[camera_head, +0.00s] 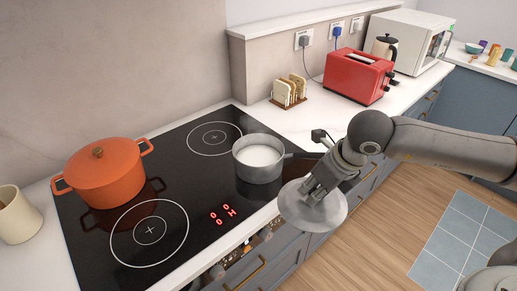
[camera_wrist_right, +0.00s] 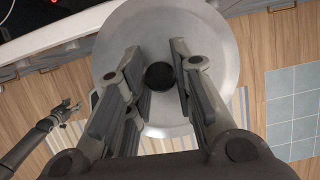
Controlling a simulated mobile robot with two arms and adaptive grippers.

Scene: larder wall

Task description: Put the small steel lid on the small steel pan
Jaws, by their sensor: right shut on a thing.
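The small steel pan (camera_head: 258,174) stands upright on the black hob near its right front, with white contents and no cover on it. Its handle points right, towards my right arm. The small steel lid (camera_head: 328,213) is a round grey disc, tilted in the head view. My right gripper (camera_head: 312,190) is shut on the lid's dark knob and holds it off the hob, to the front right of the pan. In the wrist view the lid (camera_wrist_right: 215,40) fills the upper middle, the knob between the fingers. My left gripper (camera_wrist_right: 65,110) shows small there; its jaw state is unclear.
An orange pot (camera_head: 105,175) with its lid on stands at the hob's left. A toast rack (camera_head: 289,93), a red toaster (camera_head: 358,77) and a white microwave (camera_head: 412,38) line the counter behind. Drawers lie below the front edge. The hob's front ring is free.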

